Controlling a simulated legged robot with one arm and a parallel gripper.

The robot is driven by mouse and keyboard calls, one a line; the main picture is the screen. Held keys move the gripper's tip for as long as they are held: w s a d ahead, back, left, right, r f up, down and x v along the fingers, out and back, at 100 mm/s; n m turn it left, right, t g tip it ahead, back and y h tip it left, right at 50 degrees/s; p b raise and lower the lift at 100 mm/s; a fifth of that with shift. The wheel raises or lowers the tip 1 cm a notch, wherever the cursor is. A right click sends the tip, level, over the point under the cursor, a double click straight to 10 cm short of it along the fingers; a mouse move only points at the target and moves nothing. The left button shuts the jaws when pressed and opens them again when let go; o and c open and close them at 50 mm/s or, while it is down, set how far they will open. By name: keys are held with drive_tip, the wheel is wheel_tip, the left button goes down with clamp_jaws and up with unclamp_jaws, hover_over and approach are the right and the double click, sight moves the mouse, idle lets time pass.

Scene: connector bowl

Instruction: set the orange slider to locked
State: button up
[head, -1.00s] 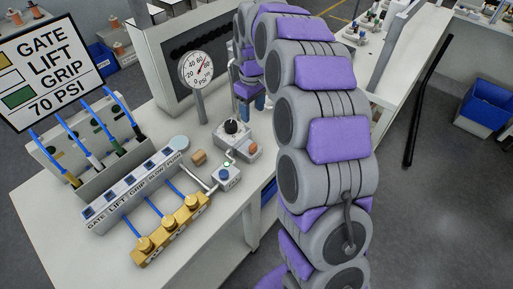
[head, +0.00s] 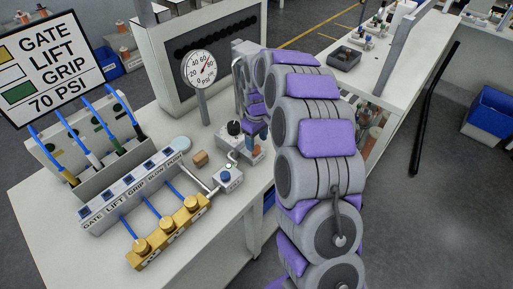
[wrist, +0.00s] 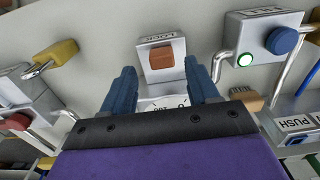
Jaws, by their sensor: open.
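The orange slider (wrist: 160,57) sits on a pale block (wrist: 152,42) whose label reads LOCK, upside down in the wrist view. My gripper (wrist: 159,66) is open, with one blue finger on each side of the slider and a gap to both. Whether the fingers are level with the slider or above it I cannot tell. A dial scale shows partly between the fingers, below the slider. In the head view my gripper (head: 255,132) is over the block beside the black knob (head: 234,128), and it mostly hides the slider.
The pressure gauge (head: 201,68) stands behind on a post. A blue button (wrist: 282,40) on a valve box is to the right in the wrist view, joined by metal pipes. A yellow padlock-like part (wrist: 55,55) is to the left. A brass manifold (head: 170,232) lies at the table's front.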

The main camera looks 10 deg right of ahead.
sight(256, 147)
drive_tip(key=shift+a+f+b, duration=0.15)
drive_tip(key=shift+f, duration=0.75)
drive_tip(key=shift+a+f+b, duration=0.1)
drive_tip(key=shift+f+b, duration=0.05)
drive_tip(key=shift+f, duration=0.75)
drive_tip(key=shift+d, duration=0.1)
drive_tip(key=shift+c, duration=0.3)
clamp_jaws()
